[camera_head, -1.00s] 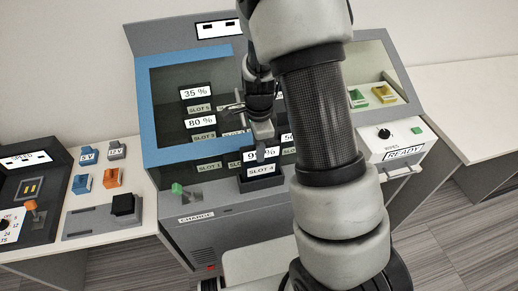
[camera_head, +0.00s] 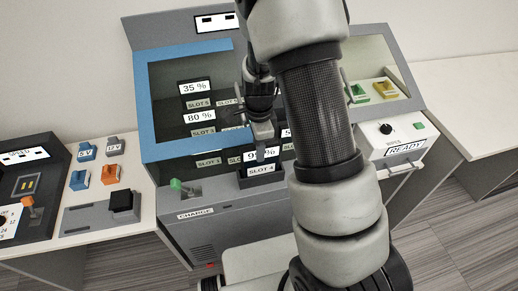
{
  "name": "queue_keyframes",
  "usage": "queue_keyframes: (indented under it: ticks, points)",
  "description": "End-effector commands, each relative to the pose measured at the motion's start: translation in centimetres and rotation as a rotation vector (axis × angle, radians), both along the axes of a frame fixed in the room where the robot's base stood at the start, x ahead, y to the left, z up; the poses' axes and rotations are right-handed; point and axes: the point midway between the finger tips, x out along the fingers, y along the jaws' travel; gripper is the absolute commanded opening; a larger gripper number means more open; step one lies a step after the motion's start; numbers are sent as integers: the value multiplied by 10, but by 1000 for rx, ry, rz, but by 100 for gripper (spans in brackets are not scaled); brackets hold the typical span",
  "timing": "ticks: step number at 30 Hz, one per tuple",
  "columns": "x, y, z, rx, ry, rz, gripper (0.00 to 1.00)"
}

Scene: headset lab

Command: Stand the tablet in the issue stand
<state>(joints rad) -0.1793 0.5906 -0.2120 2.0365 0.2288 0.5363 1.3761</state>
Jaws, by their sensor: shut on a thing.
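My gripper (camera_head: 263,143) points down in front of the charging cabinet, partly hidden behind my own arm. It is shut on the top of a dark tablet (camera_head: 249,157) with a white percent readout. The gripper's tip covers the last digits. The tablet stands upright at the holder labelled SLOT 4 (camera_head: 260,170), at the front of the cabinet. I cannot tell whether it is seated in it or just above. Which thing is the issue stand I cannot tell; my arm hides the middle right.
Other tablets reading 35 % (camera_head: 196,87) and 80 % (camera_head: 199,117) stand behind. A blue frame (camera_head: 148,100) edges the cabinet's left. A green-knobbed lever (camera_head: 176,185) is front left. A READY drawer unit (camera_head: 400,145) stands right, below green and yellow trays (camera_head: 384,89).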

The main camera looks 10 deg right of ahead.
Motion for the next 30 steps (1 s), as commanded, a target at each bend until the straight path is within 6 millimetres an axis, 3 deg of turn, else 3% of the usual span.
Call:
queue_keyframes:
  ticks: [1, 4, 13, 17, 30]
  points:
    - [0, 0, 0, 0, -1, 0, 20]
    - [0, 0, 0, 0, -1, 0, 37]
    - [0, 0, 1, 0, 0, 0, 37]
    - [1, 0, 12, 0, -3, 1, 37]
    - [1, 1, 113, 1, -6, 2, 37]
